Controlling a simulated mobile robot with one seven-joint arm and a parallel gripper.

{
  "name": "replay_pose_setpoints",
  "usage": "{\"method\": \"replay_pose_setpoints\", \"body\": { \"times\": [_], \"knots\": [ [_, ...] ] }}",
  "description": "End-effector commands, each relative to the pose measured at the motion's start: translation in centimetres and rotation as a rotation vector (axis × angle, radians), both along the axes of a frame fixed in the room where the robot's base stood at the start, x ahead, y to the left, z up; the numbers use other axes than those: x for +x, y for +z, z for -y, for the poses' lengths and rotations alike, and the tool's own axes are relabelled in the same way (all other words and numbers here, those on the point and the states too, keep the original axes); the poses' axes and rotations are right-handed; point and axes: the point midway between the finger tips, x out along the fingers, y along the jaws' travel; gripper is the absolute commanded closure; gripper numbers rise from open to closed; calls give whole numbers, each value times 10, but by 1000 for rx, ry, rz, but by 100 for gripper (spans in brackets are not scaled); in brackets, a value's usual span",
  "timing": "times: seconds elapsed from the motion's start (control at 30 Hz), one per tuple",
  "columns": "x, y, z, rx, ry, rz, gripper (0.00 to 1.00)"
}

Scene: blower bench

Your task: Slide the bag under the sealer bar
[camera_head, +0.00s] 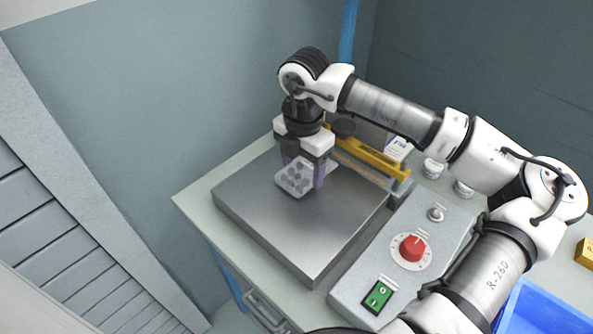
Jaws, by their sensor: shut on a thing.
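My gripper (303,174) points down over the steel plate (318,243) of the sealer, with purple-grey fingers. It is shut on the bag (293,181), a small pale translucent packet with darker round shapes in it. The bag lies flat or nearly so, just above or on the plate; I cannot tell which. The yellow sealer bar (370,155) runs along the back right side of the plate, behind the gripper. The bag is in front of the bar and apart from it. My wrist and arm hide part of the bar's left end.
A grey control box (395,270) with a red knob (412,247) and a green switch (378,295) stands right of the plate. White jars (432,168) and a white box (398,147) stand behind. A blue bin (545,318) is at lower right. The plate's front is clear.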

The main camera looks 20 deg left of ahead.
Motion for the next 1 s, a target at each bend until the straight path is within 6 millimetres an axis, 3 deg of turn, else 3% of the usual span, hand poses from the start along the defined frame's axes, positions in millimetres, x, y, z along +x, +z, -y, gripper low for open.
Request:
{"method": "replay_pose_setpoints", "body": {
  "times": [0.6, 1.0],
  "knots": [
    [33, -1, 12, 0, 0, 0, 64],
    [39, 0, 14, 0, 0, 0, 64]
  ]
}}
